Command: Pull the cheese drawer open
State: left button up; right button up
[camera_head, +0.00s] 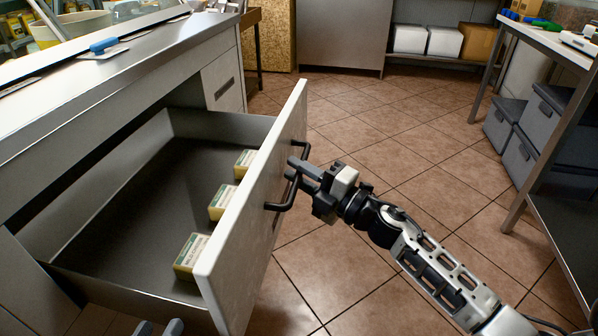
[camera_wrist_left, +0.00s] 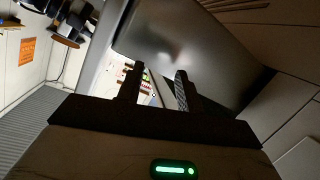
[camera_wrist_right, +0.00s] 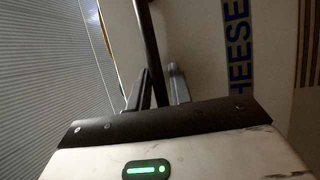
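The cheese drawer (camera_head: 262,190) stands pulled well out from the counter, with a pale front and a dark metal inside. Its dark bar handle (camera_head: 283,204) is on the outer face. My right gripper (camera_head: 300,172) is at the handle; in the right wrist view the handle bar (camera_wrist_right: 149,45) runs between its fingers (camera_wrist_right: 160,90), which look closed on it. Blue "CHEESE" lettering (camera_wrist_right: 238,45) shows on the front there. My left gripper (camera_head: 160,328) shows only its fingertips at the bottom edge, near the drawer's side. In the left wrist view its fingers (camera_wrist_left: 157,88) are apart and empty.
Several cheese packs, one near the front (camera_head: 190,257), lie along the drawer front inside. The counter (camera_head: 110,75) is above the drawer, with a blue-handled tool (camera_head: 104,46) on it. Grey bins (camera_head: 545,130) stand under a table at right. The tiled floor (camera_head: 400,130) between is clear.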

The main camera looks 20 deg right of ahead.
pick_arm(q)
jog(key=shift+s+a+f+y+p, duration=0.2)
jog(key=shift+a+f+y+p, duration=0.1)
jog(key=shift+p, duration=0.4)
pick_arm(e)
jog(key=v, duration=1.6)
